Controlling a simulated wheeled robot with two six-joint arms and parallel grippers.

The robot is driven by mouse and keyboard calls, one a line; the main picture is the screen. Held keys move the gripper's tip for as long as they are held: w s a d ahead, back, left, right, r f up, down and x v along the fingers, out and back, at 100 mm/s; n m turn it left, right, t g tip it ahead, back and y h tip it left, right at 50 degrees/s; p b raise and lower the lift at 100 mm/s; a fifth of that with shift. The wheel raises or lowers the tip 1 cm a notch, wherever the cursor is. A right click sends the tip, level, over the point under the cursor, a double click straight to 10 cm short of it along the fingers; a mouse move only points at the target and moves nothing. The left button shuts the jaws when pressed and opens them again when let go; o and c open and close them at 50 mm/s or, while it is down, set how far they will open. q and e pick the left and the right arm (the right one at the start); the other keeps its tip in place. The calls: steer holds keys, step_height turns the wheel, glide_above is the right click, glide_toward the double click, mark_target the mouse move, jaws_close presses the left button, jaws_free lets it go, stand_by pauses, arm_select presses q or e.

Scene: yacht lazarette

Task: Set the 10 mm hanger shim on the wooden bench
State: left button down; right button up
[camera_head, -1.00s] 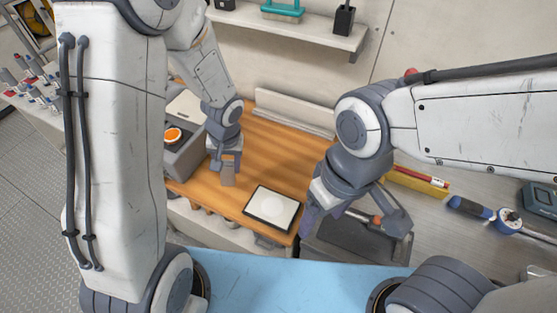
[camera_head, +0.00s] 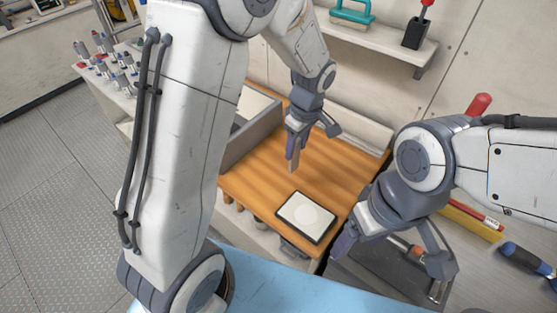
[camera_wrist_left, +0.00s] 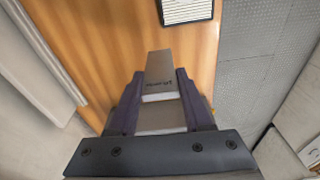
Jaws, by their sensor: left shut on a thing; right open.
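The hanger shim (camera_wrist_left: 160,72) is a small grey-brown bar with dark printed marks, seen in the left wrist view. My left gripper (camera_wrist_left: 160,98) is shut on it, and its free end sticks out past the fingertips. In the head view my left gripper (camera_head: 297,140) points down with the shim (camera_head: 293,163), over the wooden bench (camera_head: 240,178). I cannot tell clearly how high the shim is, but it seems above the wood. My right gripper (camera_head: 393,266) is open and empty, in front of the bench's right end.
A black-framed white pad (camera_head: 306,216) lies at the bench's front right. A grey box (camera_head: 252,128) stands at the left, partly behind my left arm. A wall shelf (camera_head: 385,42) holds a teal-handled brush (camera_head: 352,13) and a black holder (camera_head: 417,35). The wood between box and pad is clear.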

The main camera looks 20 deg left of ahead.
arm_select(q)
steer(key=a+f+p, duration=0.2)
steer(key=a+f, duration=0.4)
steer(key=f, duration=0.1)
steer(key=shift+f, duration=0.4)
steer(key=shift+s+a, duration=0.1)
steer(key=shift+f, duration=0.15)
steer(key=shift+c, duration=1.6)
jaws_free()
